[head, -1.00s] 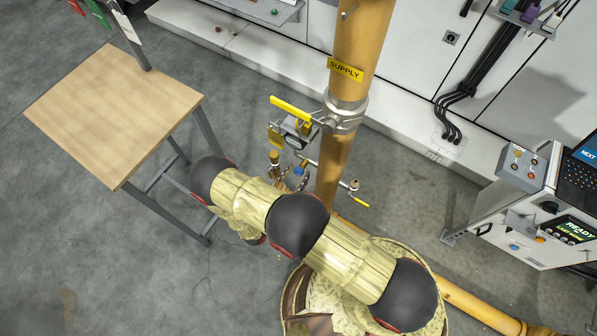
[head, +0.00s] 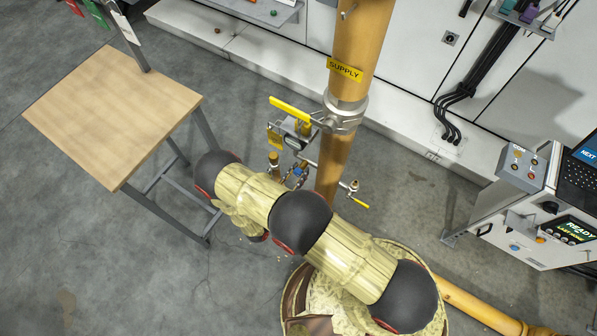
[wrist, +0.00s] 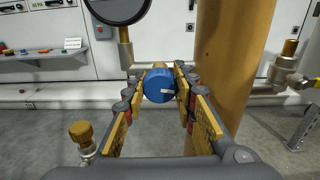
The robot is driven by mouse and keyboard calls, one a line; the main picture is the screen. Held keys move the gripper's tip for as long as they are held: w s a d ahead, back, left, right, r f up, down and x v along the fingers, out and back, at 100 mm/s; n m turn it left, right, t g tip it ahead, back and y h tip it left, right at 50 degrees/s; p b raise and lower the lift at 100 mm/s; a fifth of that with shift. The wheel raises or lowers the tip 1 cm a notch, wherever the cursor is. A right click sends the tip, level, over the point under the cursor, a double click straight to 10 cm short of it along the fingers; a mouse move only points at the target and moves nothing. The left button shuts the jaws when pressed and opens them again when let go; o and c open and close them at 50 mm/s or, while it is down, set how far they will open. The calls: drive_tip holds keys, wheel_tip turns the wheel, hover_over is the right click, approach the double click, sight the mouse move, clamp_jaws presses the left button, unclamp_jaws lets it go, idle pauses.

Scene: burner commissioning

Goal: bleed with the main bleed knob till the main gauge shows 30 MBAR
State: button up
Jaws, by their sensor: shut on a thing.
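The blue bleed knob (wrist: 159,86) with a white mark sits between the fingers of my gripper (wrist: 160,90) in the wrist view. The gripper is shut on the knob. In the head view, my arm hides most of the gripper, low beside the supply pipe. A round gauge (wrist: 117,10) is cut off at the top of the wrist view, left of the pipe; no reading shows. A small display unit (head: 292,142) shows in the head view below the yellow lever, too small to read.
The yellow supply pipe (head: 361,45) stands just right of the knob. A yellow lever (head: 290,108) and a small side valve (head: 353,187) stick out from it. A brass cap (wrist: 81,132) is at lower left. A wooden table (head: 110,110) stands left; a control cart (head: 520,205) stands right.

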drive_tip(key=c, duration=0.4)
drive_tip(key=shift+n, duration=0.4)
drive_tip(key=n+b, duration=0.1)
drive_tip(key=n, duration=0.7)
drive_tip(key=shift+n+b, duration=0.3)
drive_tip(key=n, duration=1)
drive_tip(key=shift+b, duration=0.3)
drive_tip(key=shift+n, duration=0.4)
